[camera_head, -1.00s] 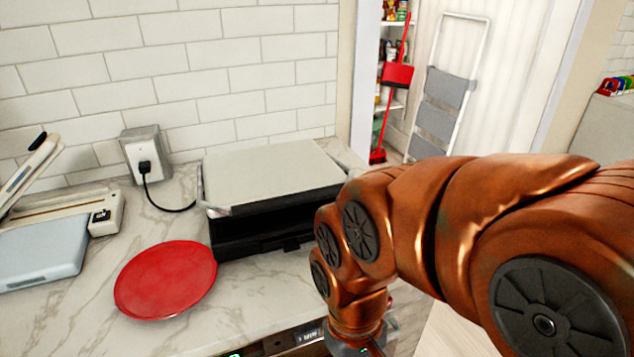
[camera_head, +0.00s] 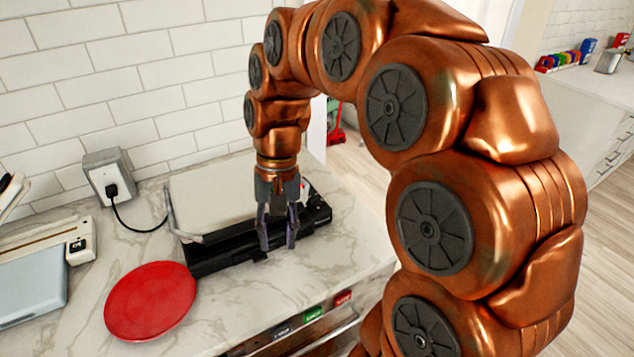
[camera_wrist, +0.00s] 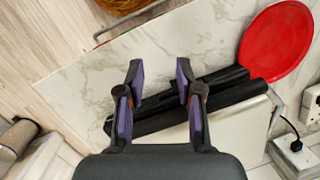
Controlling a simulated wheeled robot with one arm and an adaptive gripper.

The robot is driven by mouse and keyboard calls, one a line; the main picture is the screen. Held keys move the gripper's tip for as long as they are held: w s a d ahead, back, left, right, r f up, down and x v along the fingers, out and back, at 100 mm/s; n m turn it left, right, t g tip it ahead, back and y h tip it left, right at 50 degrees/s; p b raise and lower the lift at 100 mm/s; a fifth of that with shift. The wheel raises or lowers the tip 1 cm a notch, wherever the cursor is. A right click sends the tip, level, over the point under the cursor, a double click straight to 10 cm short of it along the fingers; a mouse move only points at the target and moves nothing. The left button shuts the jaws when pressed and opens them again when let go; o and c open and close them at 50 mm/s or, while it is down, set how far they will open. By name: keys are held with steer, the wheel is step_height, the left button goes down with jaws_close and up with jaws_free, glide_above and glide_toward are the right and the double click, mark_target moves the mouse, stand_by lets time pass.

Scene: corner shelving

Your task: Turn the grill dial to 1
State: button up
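The grill (camera_head: 220,247) stands on the counter against the tiled wall, with a pale lid and a dark front. It also shows in the wrist view (camera_wrist: 228,128), partly behind my fingers. My gripper (camera_head: 278,244) points down at the grill's front, toward its right part. In the wrist view my gripper (camera_wrist: 160,70) has its two fingers apart with nothing between them. The fingertips overlap the pale counter beyond the grill's dark front edge; contact cannot be told. I cannot make out the grill dial or its setting in either view.
A red plate (camera_head: 150,300) lies left of the grill. A pale blue and cream appliance (camera_head: 35,285) stands at the far left. A black cord runs from the wall outlet (camera_head: 110,178). The marble counter (camera_head: 345,265) is clear right of the grill.

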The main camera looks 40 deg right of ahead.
steer(key=w+d, duration=0.1)
steer(key=w, duration=0.1)
steer(key=w+d+r+m, duration=0.1)
steer(key=w, duration=0.1)
steer(key=w+d+r+m+p, duration=0.1)
steer(key=w+d, duration=0.1)
steer(key=shift+r+y, duration=0.1)
steer(key=shift+y, duration=0.3)
steer(key=w+d+m, duration=0.3)
steer(key=w+d, duration=0.1)
steer(key=m+y, duration=0.1)
steer(key=m, duration=0.2)
glide_above(315, 195)
steer(key=a, duration=0.3)
steer(key=shift+s+a+f+t, duration=0.1)
steer(key=shift+s+f+t, duration=0.3)
steer(key=shift+f, duration=0.4)
steer(key=w+d+f+m, duration=0.2)
steer(key=d, duration=0.5)
steer(key=shift+m+y, duration=0.3)
steer(key=shift+p+x, duration=1.25)
steer(key=shift+x, duration=2.65)
steer(key=shift+s+a, duration=0.1)
steer(key=shift+s, duration=0.05)
steer(key=shift+c, duration=0.4)
jaws_close()
